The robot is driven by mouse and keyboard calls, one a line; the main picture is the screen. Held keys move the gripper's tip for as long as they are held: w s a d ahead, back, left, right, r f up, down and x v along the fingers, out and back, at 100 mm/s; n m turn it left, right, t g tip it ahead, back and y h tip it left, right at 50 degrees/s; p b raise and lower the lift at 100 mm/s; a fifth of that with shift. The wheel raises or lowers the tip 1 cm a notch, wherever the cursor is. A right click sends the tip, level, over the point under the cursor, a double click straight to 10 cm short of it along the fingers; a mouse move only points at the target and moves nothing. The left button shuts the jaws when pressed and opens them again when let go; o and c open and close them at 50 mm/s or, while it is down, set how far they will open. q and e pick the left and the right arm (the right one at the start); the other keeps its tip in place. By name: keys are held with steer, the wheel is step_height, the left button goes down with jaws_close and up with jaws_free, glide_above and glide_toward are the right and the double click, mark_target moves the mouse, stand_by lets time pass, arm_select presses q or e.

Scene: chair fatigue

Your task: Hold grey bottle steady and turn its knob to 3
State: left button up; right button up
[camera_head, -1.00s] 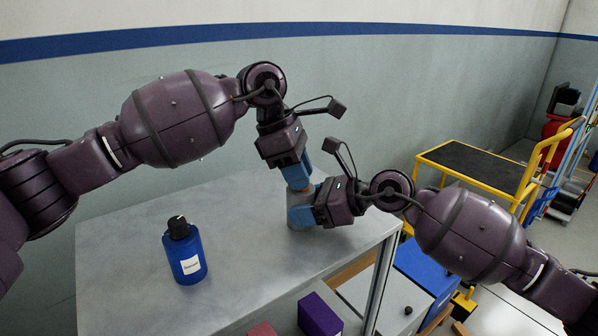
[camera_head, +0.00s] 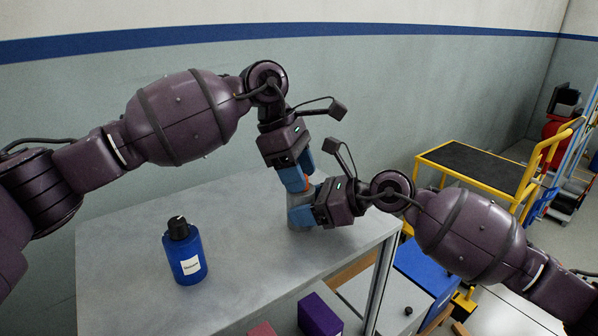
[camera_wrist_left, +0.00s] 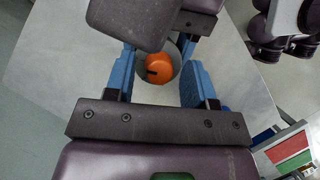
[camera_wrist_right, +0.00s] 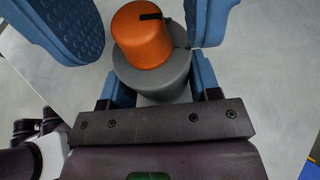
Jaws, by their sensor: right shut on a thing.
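The grey bottle (camera_head: 297,199) stands near the table's far right corner, partly hidden by my grippers in the head view. Its orange knob (camera_wrist_right: 142,38) has a black pointer line; in the left wrist view the knob (camera_wrist_left: 158,68) shows from above. No number can be read. My right gripper (camera_head: 300,213) is shut on the grey bottle (camera_wrist_right: 160,82) from the side, below the knob. My left gripper (camera_head: 300,178) is above, pointing down, with its fingers open on both sides of the knob and gaps beside it.
A blue bottle (camera_head: 187,258) with a black cap stands on the grey table (camera_head: 120,270), left of both grippers. A purple box (camera_head: 320,316) is below the table's front edge. A yellow cart (camera_head: 480,172) stands behind on the right. The table's left part is clear.

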arm_select(q)
steer(key=shift+r, duration=0.1)
steer(key=v, duration=1.2)
steer(key=shift+w, duration=0.1)
arm_select(e)
steer(key=o, duration=1.3)
